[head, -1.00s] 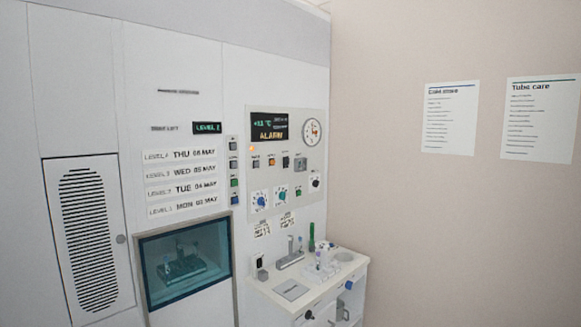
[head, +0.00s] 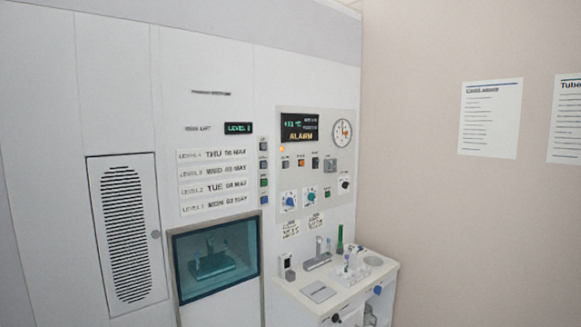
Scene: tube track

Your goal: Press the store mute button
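The store's control panel (head: 315,160) is on the white wall unit, right of centre in the head view. Its dark display (head: 301,127) reads ALARM in orange. An orange lamp (head: 282,149) is lit below the display. Neither of my grippers is in view.
A white bench (head: 345,290) with tube racks and small devices juts out below the panel. A glass-fronted hatch (head: 216,258) and a vented door (head: 126,227) are to the left. Two notices, one titled Tube care (head: 566,120), hang on the right wall.

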